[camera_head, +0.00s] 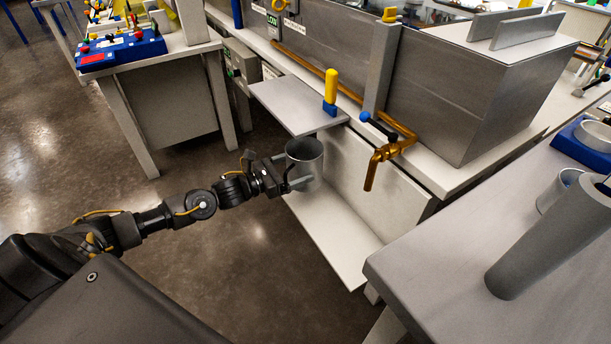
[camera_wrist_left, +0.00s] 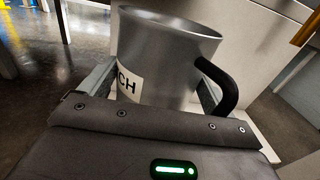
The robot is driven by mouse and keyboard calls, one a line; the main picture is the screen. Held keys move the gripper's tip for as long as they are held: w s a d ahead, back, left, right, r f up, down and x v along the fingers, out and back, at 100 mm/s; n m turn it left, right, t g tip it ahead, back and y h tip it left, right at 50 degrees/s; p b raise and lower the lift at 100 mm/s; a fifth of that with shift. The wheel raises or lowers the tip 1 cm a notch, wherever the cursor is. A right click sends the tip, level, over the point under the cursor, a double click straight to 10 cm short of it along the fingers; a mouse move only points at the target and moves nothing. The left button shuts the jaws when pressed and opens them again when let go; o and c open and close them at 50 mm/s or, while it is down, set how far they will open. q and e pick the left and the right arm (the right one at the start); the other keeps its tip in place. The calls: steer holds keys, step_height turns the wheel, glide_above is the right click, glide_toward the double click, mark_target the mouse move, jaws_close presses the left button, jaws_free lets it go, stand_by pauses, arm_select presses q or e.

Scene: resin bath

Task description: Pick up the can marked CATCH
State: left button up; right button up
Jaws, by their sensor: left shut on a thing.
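The can is a grey metal mug-like can (camera_head: 304,156) with a black handle. In the left wrist view the can (camera_wrist_left: 165,50) shows a white label, of which the letters "CH" can be read; the rest is hidden. My left gripper (camera_head: 296,184) is shut on the can, one finger on each side of its body. The can is upright, over the low white shelf (camera_head: 335,240); whether its base touches the shelf cannot be told. My right gripper is not in view.
A grey table (camera_head: 440,240) stands at the right, with a tall grey cylinder (camera_head: 550,240).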

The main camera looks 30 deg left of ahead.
arm_select(q)
steer(key=s+a+r, duration=0.5)
steer(key=s+a, duration=0.2)
steer(key=shift+r+p, duration=0.25)
steer(key=shift+p, duration=0.15)
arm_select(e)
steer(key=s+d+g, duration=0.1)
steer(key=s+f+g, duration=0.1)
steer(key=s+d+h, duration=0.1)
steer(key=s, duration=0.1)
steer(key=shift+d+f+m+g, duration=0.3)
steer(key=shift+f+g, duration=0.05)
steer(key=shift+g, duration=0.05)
arm_select(q)
steer(key=shift+a, duration=0.1)
